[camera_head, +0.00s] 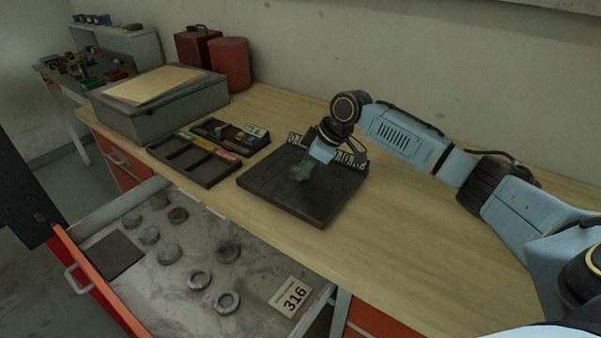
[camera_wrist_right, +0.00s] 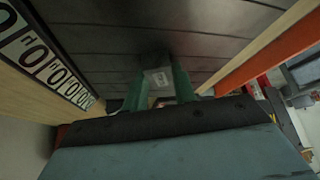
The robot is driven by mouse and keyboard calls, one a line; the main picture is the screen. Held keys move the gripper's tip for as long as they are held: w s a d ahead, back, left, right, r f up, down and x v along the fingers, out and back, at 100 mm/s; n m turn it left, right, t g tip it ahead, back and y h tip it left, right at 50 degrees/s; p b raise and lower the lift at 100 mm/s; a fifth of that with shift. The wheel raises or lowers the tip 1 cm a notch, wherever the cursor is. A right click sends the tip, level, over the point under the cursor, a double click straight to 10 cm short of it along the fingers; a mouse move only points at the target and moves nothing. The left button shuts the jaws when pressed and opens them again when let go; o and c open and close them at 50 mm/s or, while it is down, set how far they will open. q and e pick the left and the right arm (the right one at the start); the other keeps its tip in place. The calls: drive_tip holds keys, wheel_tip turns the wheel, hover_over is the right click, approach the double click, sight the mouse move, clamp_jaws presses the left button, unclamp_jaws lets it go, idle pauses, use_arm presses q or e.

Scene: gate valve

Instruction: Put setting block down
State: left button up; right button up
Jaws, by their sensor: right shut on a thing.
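My right gripper (camera_head: 303,172) points down over the dark slatted board (camera_head: 322,206) on the workbench. In the right wrist view its two green fingers (camera_wrist_right: 161,86) are shut on a small grey setting block (camera_wrist_right: 157,76) with a lighter end face. The block is close to the board's dark surface; I cannot tell whether it touches. In the head view the block is hidden by the fingers. My left gripper is not in view.
A number strip (camera_wrist_right: 45,60) runs along the board's edge. Left of the board are a compartment tray (camera_head: 194,160) and a smaller tray (camera_head: 230,134). A grey box (camera_head: 160,115) stands farther left. The open drawer (camera_head: 180,262) holds several metal rings. The bench right of the board is clear.

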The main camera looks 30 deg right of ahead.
clamp_jaws()
drive_tip(key=shift+r, duration=0.15)
